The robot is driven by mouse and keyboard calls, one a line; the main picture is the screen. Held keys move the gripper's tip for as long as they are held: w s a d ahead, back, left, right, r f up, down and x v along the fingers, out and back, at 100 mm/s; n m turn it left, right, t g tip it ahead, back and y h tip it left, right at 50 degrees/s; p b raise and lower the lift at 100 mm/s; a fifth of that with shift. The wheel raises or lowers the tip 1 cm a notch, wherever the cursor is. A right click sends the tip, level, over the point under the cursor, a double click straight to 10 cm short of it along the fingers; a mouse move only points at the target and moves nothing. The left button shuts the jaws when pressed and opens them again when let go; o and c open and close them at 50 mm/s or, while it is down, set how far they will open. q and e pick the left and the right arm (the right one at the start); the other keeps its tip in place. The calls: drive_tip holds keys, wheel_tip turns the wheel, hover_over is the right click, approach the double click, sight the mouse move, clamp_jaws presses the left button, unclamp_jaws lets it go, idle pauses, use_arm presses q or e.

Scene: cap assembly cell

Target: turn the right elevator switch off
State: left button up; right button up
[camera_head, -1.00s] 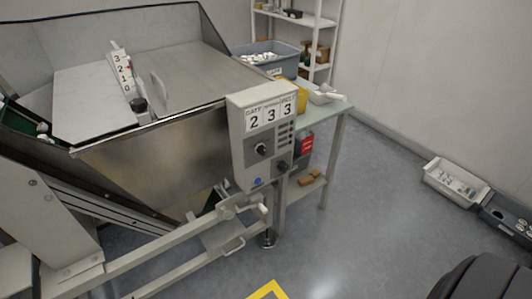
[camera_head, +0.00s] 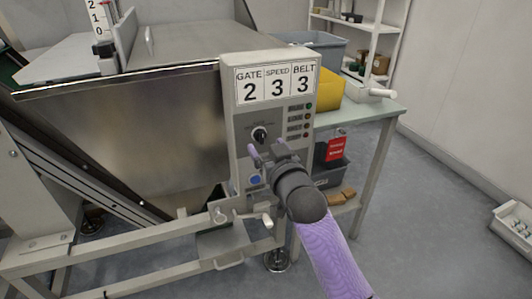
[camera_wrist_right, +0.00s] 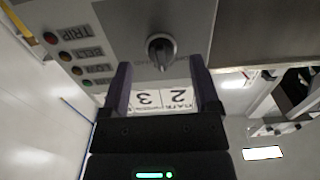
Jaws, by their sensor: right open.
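The grey control box (camera_head: 240,115) hangs on the machine's front, with GATE 2, SPEED 3 and BELT 3 labels. Its upper left black rotary switch (camera_head: 260,134) is visible in the head view. The lower right switch is hidden behind my right gripper (camera_head: 268,152), which is in front of the panel. In the right wrist view, the right gripper (camera_wrist_right: 163,88) has its fingers apart, with nothing held. A dark rotary switch (camera_wrist_right: 161,50) shows beyond and between the fingers, apart from them; I cannot tell for certain which switch it is. My left gripper is not in view.
Several indicator lights (camera_head: 307,121) line the panel's right side. Below are a blue button (camera_head: 255,180) and a frame rail (camera_head: 150,240). A green-topped table (camera_head: 375,108) with a yellow bin (camera_head: 329,90) stands behind on the right.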

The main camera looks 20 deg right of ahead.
drive_tip(key=shift+w+a+f+b, duration=0.15)
drive_tip(key=shift+w+b, duration=0.35)
drive_tip(key=shift+w, duration=0.85)
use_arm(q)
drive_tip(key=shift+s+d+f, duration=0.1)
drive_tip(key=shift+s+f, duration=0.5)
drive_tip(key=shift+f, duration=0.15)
use_arm(e)
drive_tip(key=shift+c, duration=0.2)
